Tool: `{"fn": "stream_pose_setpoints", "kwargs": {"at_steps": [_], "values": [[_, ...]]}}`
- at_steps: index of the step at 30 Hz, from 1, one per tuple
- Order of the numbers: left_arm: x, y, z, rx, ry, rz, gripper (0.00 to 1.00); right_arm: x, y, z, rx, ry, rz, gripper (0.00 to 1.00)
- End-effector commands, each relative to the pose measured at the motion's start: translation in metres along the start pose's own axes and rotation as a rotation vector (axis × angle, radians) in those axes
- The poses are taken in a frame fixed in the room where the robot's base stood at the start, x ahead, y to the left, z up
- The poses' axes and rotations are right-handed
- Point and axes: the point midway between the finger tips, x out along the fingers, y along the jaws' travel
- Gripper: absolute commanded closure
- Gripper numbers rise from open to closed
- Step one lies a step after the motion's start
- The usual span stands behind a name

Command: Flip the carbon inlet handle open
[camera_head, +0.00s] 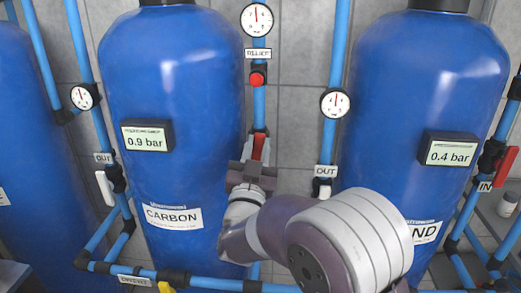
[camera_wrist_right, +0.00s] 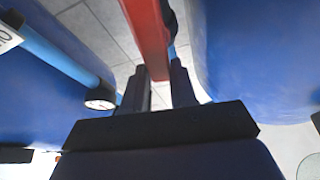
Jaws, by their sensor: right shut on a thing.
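The carbon inlet handle is the red lever (camera_head: 259,147) on the vertical blue pipe just right of the blue CARBON tank (camera_head: 175,90). It points up along the pipe in the head view. My right gripper (camera_head: 256,166) is at the lever, its fingers on either side of it. In the right wrist view the red lever (camera_wrist_right: 149,35) runs between the two fingers of the right gripper (camera_wrist_right: 158,88), which is shut on it. The gripper and wrist hide the lower lever and the valve body. My left gripper is not in view.
A red relief button (camera_head: 257,79) and a gauge (camera_head: 256,20) sit above on the same pipe. Another blue tank (camera_head: 425,100) stands at the right, with a red handle (camera_head: 506,165) at its IN pipe. A white OUT handle (camera_head: 104,188) is left of the carbon tank.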

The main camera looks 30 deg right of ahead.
Motion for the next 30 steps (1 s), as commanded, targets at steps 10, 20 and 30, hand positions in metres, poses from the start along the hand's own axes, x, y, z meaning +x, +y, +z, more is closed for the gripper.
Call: {"fn": "stream_pose_setpoints", "kwargs": {"at_steps": [10, 20, 30], "values": [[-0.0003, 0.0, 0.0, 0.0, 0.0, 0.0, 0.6, -0.001, -0.0036, 0.0024, -0.124, -0.006, -0.051, 1.0], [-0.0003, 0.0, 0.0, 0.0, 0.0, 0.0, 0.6, -0.0011, -0.0046, 0.0029, -0.15, -0.006, -0.062, 1.0], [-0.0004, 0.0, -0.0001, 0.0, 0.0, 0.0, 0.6, -0.001, -0.0046, 0.0026, -0.148, -0.006, -0.062, 0.48]]}}
